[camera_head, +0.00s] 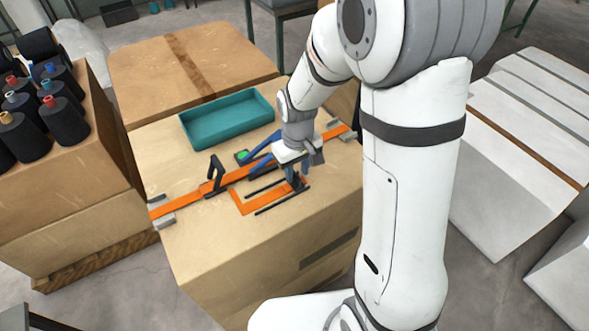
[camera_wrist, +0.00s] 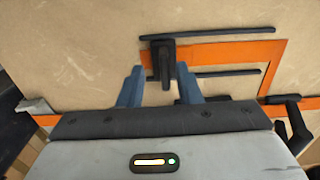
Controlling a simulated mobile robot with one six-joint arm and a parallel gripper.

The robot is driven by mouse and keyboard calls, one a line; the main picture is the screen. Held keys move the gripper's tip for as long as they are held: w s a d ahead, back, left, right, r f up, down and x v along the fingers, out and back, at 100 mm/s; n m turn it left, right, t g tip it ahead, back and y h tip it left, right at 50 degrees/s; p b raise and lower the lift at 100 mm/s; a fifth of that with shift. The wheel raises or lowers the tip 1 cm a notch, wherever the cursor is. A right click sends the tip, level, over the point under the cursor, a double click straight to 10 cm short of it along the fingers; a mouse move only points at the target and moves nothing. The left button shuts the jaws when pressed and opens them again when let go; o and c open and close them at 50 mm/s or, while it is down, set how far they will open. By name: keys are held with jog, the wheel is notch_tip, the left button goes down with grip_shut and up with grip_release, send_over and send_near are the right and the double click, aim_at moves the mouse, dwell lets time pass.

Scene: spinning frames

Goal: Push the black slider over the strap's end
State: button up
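The black slider (camera_wrist: 162,62) is a small block with a crossbar at its top, between my gripper's fingertips in the wrist view. The orange strap's end section (camera_wrist: 225,52) runs right from it, and a little orange shows left of it. The same section, bent in an L, lies flat in the head view (camera_head: 246,208). My gripper (camera_wrist: 160,72) has its blue fingers apart, one on each side of the slider, with gaps visible. In the head view my gripper (camera_head: 298,178) points down at the strap's right end and mostly hides the slider.
Thin black rails (camera_wrist: 220,34) run along both sides of the strap end. The long strap (camera_head: 180,203) crosses the box top, near a black handle (camera_head: 214,172) and blue lever (camera_head: 262,144). A teal tray (camera_head: 228,122) stands behind. The front box top is clear.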

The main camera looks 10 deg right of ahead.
jog(key=shift+r, duration=0.2)
notch_tip(320, 180, up, 7)
jog(key=shift+r, duration=0.2)
dwell(0.6)
jog(key=s+d+r+m+t+p, duration=0.1)
jog(key=s+d+r+m, duration=0.1)
jog(key=s+d+r, duration=0.2)
jog(key=s+d+r+m+t, duration=0.1)
jog(key=s+d+r+m, duration=0.2)
jog(key=s, duration=0.8)
jog(key=shift+d+r+t+p, duration=0.35)
jog(key=shift+d+r, duration=0.25)
jog(key=shift+r, duration=0.3)
